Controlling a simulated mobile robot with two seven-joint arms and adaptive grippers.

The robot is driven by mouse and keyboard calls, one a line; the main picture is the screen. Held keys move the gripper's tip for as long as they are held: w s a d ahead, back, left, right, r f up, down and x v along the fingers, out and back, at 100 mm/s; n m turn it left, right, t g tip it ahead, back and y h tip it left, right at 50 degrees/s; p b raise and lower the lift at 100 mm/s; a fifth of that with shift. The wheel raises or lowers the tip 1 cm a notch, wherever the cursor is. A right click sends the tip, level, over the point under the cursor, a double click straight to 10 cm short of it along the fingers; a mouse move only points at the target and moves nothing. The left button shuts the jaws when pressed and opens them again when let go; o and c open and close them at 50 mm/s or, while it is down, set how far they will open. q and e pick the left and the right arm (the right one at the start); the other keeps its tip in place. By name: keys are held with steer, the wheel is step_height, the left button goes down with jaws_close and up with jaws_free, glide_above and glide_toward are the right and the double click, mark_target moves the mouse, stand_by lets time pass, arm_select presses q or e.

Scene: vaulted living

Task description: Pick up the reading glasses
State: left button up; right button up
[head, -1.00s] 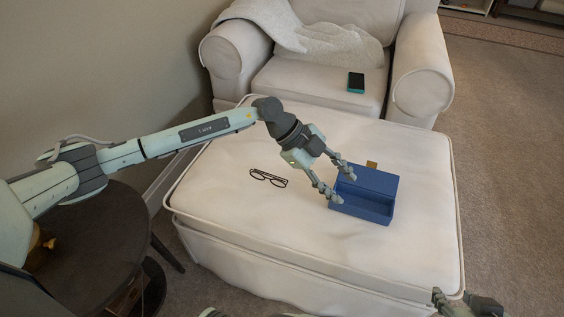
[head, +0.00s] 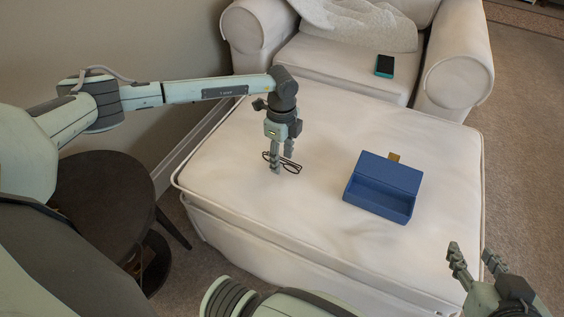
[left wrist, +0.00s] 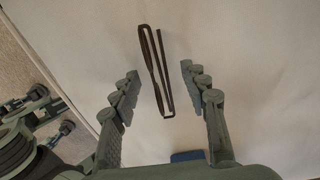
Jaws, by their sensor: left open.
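The dark-framed reading glasses (head: 290,168) lie on the white ottoman (head: 330,130). My left gripper (head: 281,165) points down over them, its fingers partly hiding them in the head view. In the left wrist view the glasses (left wrist: 157,70) lie lengthwise in line with the gap between the open fingers of my left gripper (left wrist: 158,85), with no visible contact. I cannot tell the exact height of the fingertips over the cloth. My right gripper (head: 475,262) is apart from the glasses, at the lower right, with its fingers spread and empty.
An open blue box (head: 378,205) stands on the ottoman right of the glasses. A cream armchair (head: 455,75) with a phone (head: 384,66) on its seat is behind. A dark round side table (head: 100,185) is at the left. The ottoman's front is clear.

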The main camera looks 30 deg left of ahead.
arm_select(q)
steer(key=shift+c, duration=0.3)
jaws_close()
